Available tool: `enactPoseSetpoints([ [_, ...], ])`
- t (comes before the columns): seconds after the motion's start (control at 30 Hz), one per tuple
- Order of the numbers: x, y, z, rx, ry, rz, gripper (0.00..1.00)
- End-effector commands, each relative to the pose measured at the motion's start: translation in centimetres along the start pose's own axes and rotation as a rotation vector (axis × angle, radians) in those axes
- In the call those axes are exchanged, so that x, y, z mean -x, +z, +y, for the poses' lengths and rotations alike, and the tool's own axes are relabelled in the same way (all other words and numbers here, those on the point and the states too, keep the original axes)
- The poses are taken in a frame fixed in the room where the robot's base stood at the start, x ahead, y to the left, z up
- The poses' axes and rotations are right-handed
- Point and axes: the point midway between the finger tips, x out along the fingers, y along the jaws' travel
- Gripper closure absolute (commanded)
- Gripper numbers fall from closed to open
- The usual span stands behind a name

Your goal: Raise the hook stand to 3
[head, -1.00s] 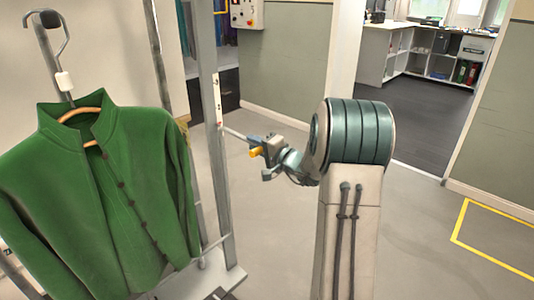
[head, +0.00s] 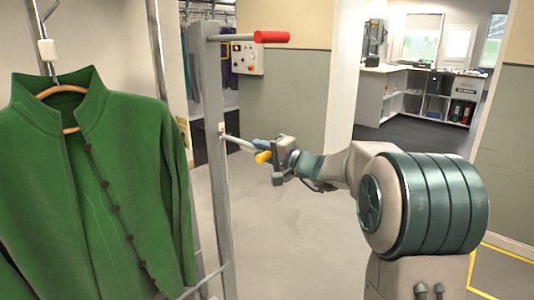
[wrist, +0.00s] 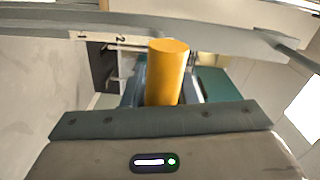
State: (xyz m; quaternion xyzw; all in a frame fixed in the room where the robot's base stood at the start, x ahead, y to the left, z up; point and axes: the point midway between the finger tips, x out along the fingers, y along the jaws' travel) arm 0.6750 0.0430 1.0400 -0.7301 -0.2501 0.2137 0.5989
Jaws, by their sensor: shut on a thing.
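The hook stand has a grey upright post (head: 213,180) left of centre in the head view. A pale lever (head: 240,143) sticks out from it, with a small red and white mark where they meet. My gripper (head: 272,155) is shut on the yellow handle (head: 262,157) at the lever's end. In the wrist view the yellow handle (wrist: 168,72) stands up in front of the gripper body. A green jacket (head: 95,190) hangs on a wooden hanger at left; the hook's top is cut off.
A red-ended bar (head: 268,37) juts right from the post's upper part. A control box (head: 249,58) is on the wall behind. Shelves and a counter (head: 430,95) stand far right. The floor (head: 290,230) between stand and arm is clear.

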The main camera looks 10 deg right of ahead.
Motion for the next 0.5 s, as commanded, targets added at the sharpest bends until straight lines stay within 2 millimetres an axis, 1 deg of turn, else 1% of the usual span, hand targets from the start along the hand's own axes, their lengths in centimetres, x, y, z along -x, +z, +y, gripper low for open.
enactPoseSetpoints([
  [0.03,0.02,-0.25,-0.96,0.011,-0.015,0.004,1.00],
  [0.1,0.04,-0.27,-0.99,0.011,-0.015,0.005,1.00],
  [0.13,0.05,-0.27,-1.00,0.011,-0.016,0.005,0.66],
  [0.17,0.05,-0.28,-1.01,0.011,-0.016,0.005,0.58],
  [0.2,0.06,-0.29,-0.97,0.011,-0.015,0.005,0.55],
  [0.5,0.26,-0.27,-0.52,0.006,-0.009,0.005,0.55],
])
